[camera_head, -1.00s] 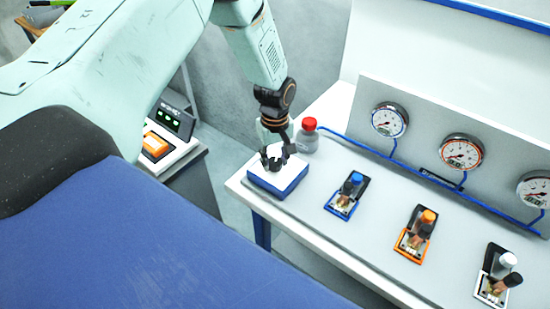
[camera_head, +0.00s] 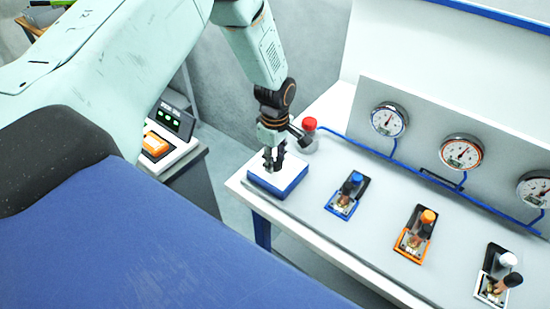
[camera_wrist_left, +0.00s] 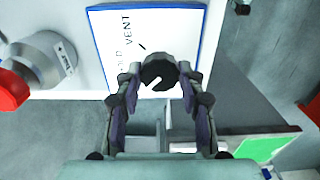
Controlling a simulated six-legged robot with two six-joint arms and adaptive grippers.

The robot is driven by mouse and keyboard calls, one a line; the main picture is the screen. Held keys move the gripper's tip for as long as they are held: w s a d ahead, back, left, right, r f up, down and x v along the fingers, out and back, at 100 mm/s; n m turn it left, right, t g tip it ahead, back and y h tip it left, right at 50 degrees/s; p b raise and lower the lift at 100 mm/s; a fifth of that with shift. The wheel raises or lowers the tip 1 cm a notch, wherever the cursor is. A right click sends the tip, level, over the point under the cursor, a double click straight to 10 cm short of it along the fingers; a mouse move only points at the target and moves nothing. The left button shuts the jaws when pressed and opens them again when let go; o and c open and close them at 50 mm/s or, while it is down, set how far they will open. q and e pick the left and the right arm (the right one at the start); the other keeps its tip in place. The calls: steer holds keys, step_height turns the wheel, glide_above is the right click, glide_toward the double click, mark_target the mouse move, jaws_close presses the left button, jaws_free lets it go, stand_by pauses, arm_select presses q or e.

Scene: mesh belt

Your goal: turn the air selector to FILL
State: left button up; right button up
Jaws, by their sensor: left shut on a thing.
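The air selector is a white-topped box with blue sides (camera_head: 278,182) at the left end of the bench. Its dark round knob (camera_wrist_left: 158,74) has a white pointer mark and shows in the left wrist view. The plate (camera_wrist_left: 183,22) beside it reads VENT and another word, partly hidden. My left gripper (camera_wrist_left: 160,84) is shut on the knob, one finger on each side. In the head view my left gripper (camera_head: 273,163) points down onto the box and hides most of the knob. FILL is not readable here. My right gripper is not in view.
A red-capped bottle (camera_head: 307,135) stands close behind the box, beside my gripper. Blue (camera_head: 346,192), orange (camera_head: 416,232) and white-capped (camera_head: 495,277) valve units sit along the bench, with gauges (camera_head: 461,152) behind. A control panel (camera_head: 170,135) stands to the left.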

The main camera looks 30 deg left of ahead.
mark_target(275, 161)
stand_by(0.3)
arm_select(q)
steer(key=o, duration=1.2)
step_height(275, 161, up, 12)
steer(key=shift+r, duration=0.1)
step_height(275, 161, down, 12)
steer(key=shift+f, duration=0.1)
stand_by(0.5)
